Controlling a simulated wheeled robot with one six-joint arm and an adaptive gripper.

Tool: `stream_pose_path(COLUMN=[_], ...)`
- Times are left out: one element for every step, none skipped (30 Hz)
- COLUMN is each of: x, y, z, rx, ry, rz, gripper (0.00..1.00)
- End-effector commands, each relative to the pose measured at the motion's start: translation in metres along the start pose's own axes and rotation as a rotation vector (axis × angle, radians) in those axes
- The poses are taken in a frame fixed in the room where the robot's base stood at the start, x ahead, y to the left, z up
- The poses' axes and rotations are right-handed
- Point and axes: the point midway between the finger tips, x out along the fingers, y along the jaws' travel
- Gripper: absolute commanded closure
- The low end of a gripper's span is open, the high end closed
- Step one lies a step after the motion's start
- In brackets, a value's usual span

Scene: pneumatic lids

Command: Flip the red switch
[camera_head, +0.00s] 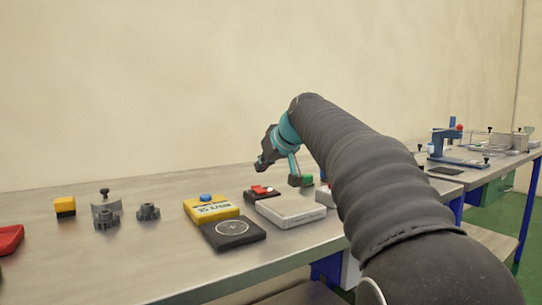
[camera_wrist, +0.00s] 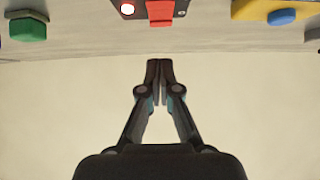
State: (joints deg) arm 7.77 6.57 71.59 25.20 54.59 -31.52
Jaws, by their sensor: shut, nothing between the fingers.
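The red switch (camera_head: 262,189) sits on a small dark box on the bench, beside a small white lamp. In the wrist view, the red switch (camera_wrist: 160,11) is at the top edge, partly cut off, on its dark plate (camera_wrist: 183,5) with the lit white lamp (camera_wrist: 127,9) on its left. My gripper (camera_wrist: 160,64) is shut and empty, its fingertips together and in line with the switch in that picture, with a visible gap between them. In the head view my gripper (camera_head: 262,165) is above the bench near the switch, not visibly touching it.
A yellow box with a blue button (camera_head: 207,207), a black pad (camera_head: 233,233) and a white-grey box (camera_head: 291,210) stand close around the switch. A green button (camera_head: 307,181) is to its right. Gears and a yellow-black block (camera_head: 65,207) lie farther left.

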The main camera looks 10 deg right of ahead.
Motion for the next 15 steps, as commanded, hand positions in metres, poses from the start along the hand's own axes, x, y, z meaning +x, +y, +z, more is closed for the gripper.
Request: stream_pose_path(x=[0.008,0.011,0.015,0.017,0.020,0.022,0.024,0.026,0.028,0.029,0.029,0.030,0.031,0.031,0.031], y=[0.000,0.000,0.000,0.000,0.000,0.000,0.000,0.000,0.000,0.000,0.000,0.000,0.000,0.000,0.000], z=[0.003,0.008,0.012,0.015,0.017,0.020,0.022,0.023,0.025,0.026,0.027,0.028,0.028,0.028,0.028], rx=[0.001,0.002,0.002,0.002,0.001,0.001,0.001,0.001,0.002,0.001,0.001,0.001,0.001,0.000,0.000], ry=[-0.002,-0.001,-0.002,0.000,0.000,-0.001,0.000,0.000,0.000,0.000,0.000,0.000,0.000,0.001,0.001], rz=[-0.001,0.000,-0.001,0.000,0.000,-0.001,0.000,0.000,0.000,0.000,0.000,0.000,0.000,0.001,0.001], gripper=[1.00,1.00,1.00,1.00,1.00,1.00,1.00,1.00,1.00,1.00,1.00,1.00,1.00,1.00,1.00])
